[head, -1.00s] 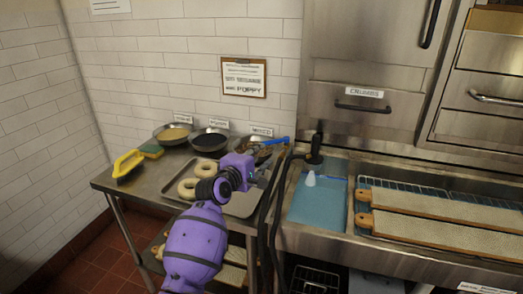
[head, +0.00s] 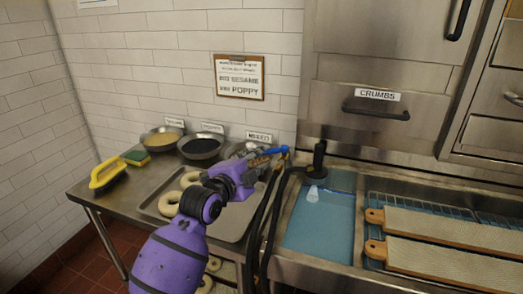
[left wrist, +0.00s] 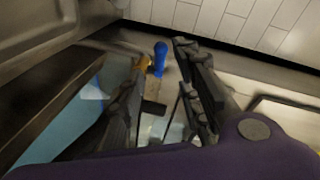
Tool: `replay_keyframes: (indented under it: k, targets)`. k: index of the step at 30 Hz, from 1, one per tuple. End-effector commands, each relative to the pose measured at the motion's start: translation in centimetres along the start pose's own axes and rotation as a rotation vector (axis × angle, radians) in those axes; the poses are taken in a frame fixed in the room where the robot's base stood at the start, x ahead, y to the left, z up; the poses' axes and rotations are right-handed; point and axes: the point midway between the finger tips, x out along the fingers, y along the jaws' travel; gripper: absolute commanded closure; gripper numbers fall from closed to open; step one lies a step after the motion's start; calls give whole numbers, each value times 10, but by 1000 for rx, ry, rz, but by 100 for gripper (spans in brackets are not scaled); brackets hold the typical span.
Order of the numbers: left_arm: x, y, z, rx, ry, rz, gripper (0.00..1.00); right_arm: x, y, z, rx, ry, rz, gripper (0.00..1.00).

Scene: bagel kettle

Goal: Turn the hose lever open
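The hose lever (head: 272,151) is a short blue handle at the back right corner of the steel table, beside the black hoses. In the left wrist view the blue lever (left wrist: 160,58) stands between the fingers, with a yellow-orange part beside it. My left gripper (head: 266,160) is close to the lever and partly covers its base in the head view. In the left wrist view my left gripper (left wrist: 161,68) is open, its dark fingers spread to either side of the lever. I cannot tell whether either finger touches it. My right gripper is not in view.
Black hoses (head: 262,225) hang in front of the lever, beside a basin of blue water (head: 318,230). A tray (head: 232,226) with bagels (head: 170,203) lies under my left arm. Bowls (head: 202,147) stand behind. Bagel boards (head: 450,226) lie to the right.

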Motion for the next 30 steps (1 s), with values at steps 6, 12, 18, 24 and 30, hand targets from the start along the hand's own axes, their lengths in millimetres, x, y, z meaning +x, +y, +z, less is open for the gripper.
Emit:
replay_keyframes:
  k: [6, 12, 18, 24, 30]
  targets:
    - [0, 0, 1, 245, -3, 2, 68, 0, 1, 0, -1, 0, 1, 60]
    - [19, 0, 0, 267, -3, 1, 68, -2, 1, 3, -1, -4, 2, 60]
    - [52, 0, 1, 266, -3, 3, 68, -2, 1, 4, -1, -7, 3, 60]
    - [73, 0, 1, 267, -4, 3, 68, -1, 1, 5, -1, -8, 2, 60]
    - [78, 0, 2, 268, -4, 2, 68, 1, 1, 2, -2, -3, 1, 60]
